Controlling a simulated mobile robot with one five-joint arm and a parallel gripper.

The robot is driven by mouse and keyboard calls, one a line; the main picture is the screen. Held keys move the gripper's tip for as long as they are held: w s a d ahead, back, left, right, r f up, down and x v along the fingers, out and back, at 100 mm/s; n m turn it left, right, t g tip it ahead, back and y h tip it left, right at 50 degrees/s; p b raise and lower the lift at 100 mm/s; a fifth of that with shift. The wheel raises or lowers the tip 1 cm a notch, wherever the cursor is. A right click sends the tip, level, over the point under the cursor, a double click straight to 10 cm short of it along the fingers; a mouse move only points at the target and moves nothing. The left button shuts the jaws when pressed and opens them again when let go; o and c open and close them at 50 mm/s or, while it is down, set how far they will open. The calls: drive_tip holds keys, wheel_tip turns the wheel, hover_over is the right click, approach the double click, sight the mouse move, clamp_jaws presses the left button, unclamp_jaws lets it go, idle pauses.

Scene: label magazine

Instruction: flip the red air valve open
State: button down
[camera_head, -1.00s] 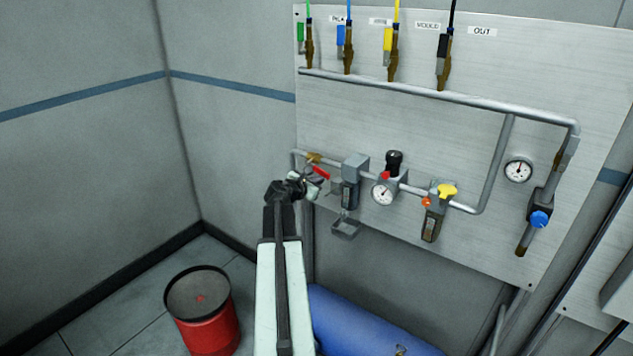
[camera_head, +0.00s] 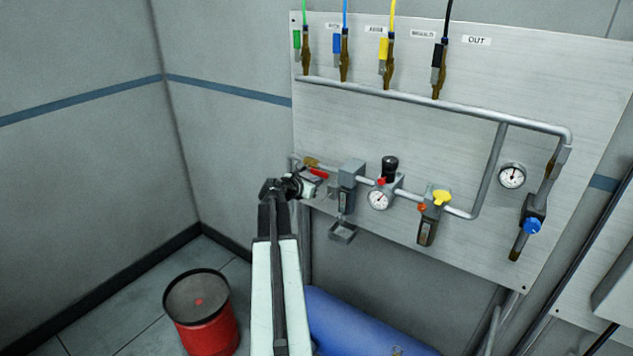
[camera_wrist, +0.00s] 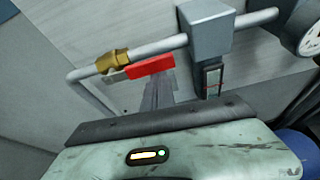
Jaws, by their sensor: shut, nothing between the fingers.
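The red valve handle (camera_head: 318,173) sits on a brass valve body (camera_head: 311,162) at the left end of the panel's lower pipe. In the wrist view the red handle (camera_wrist: 150,67) lies just below the pipe and roughly along it, its free end to the right of the brass body (camera_wrist: 113,62). My gripper (camera_head: 314,184) is at the handle, just below it in the head view. In the wrist view its dark fingers (camera_wrist: 158,88) are shut and empty and reach up to the handle's underside. I cannot tell whether they touch it.

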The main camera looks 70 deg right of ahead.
wheel_tip(320, 180, down, 4)
drive_tip(key=b, duration=0.5)
drive_tip(key=p+v, duration=0.4)
drive_tip(key=v, duration=0.6)
drive_tip(key=shift+r, duration=0.1)
